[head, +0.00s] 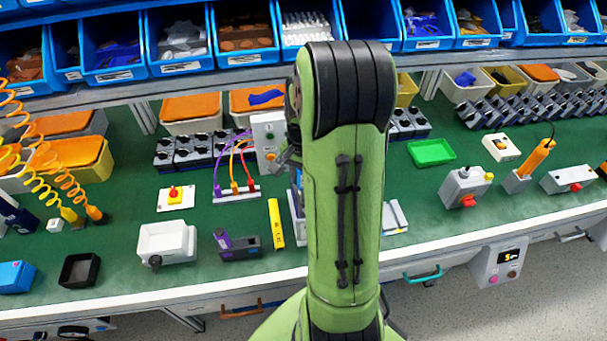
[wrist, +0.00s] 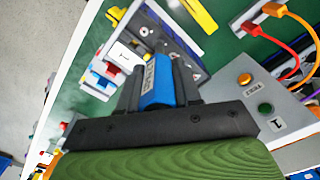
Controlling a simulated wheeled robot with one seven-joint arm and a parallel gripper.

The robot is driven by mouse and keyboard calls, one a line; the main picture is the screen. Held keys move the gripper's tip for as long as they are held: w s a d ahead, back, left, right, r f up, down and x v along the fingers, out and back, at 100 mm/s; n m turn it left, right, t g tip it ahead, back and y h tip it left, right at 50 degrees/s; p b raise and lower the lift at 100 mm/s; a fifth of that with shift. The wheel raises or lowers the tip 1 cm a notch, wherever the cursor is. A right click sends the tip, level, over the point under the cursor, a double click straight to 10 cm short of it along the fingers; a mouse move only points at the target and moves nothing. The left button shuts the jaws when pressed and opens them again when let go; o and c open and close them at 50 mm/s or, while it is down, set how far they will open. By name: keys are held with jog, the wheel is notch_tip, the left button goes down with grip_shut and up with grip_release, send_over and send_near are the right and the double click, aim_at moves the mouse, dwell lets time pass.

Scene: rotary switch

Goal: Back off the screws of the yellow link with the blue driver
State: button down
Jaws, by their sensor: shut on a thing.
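My gripper (wrist: 158,92) is shut on the blue driver (wrist: 157,78), whose blue handle with a pale label shows between the two dark fingers in the wrist view. The driver's tip is hidden. A small yellow piece (wrist: 116,13), which may be the yellow link, sits at the far end of that row. Its screws are too small to make out. In the head view my arm hides most of the panel and the gripper.
A grey box (wrist: 290,100) with an orange and a green button stands close at the right, with red (wrist: 292,72) and orange (wrist: 274,10) plugs beyond. A yellow bar (head: 276,222) lies beside the panel. A white box (head: 166,240) stands farther left. Green bench is bare between objects.

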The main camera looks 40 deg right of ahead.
jog(key=m, duration=0.6)
jog(key=shift+s+r, duration=0.1)
jog(key=shift+r, duration=0.05)
jog(key=m, duration=1)
jog(key=shift+s+a, duration=0.1)
jog(key=m, duration=0.6)
jog(key=shift+a+m, duration=0.1)
jog(key=shift+m, duration=0.3)
jog(key=shift+f+b, duration=0.45)
jog(key=shift+b, duration=0.05)
jog(key=n, duration=0.4)
jog(key=shift+r+n, duration=0.1)
jog(key=shift+n, duration=0.3)
